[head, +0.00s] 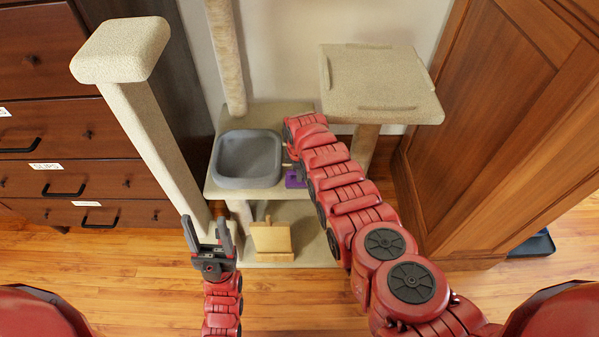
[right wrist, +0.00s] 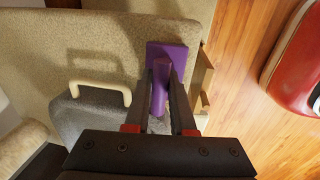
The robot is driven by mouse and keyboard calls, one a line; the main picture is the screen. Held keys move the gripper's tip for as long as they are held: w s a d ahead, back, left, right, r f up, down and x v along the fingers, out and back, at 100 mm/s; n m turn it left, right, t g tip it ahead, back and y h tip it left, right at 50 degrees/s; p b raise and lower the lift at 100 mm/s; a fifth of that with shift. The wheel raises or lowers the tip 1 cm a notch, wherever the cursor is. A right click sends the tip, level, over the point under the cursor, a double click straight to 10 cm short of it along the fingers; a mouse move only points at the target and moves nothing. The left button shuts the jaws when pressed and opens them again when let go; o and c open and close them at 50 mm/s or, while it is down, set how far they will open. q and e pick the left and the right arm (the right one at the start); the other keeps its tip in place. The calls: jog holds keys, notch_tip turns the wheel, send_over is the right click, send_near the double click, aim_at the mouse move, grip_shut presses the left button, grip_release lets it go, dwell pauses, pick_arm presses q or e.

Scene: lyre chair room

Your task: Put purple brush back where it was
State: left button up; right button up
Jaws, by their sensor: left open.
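The purple brush (head: 294,179) is at the middle platform of the cat tree, just right of the grey tub. In the right wrist view, the brush (right wrist: 181,58) shows a flat purple head and a handle pointing toward my gripper. My right gripper (right wrist: 162,82) has its fingers on both sides of the handle and looks shut on it. The brush head is over or on the beige platform (right wrist: 110,38) near its edge; contact is unclear. In the head view my right arm hides most of that gripper. My left gripper (head: 208,236) is open and empty, low at the front left.
The grey tub (head: 218,157) stands on the platform (head: 262,113) left of the brush. A tall beige post (head: 137,113) rises at the left. A wooden object (head: 272,242) is on the lower base. Drawers (head: 62,180) are left, a wooden cabinet (head: 505,125) right.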

jog(key=o, duration=0.4)
jog(key=r+p, duration=0.3)
jog(key=shift+s+r+p, duration=0.2)
jog(key=shift+p, duration=0.1)
jog(key=shift+r, duration=0.2)
jog(key=shift+s+r, duration=0.15)
jog(key=shift+r, duration=0.7)
notch_tip(320, 180, up, 2)
jog(key=shift+s+r, duration=0.15)
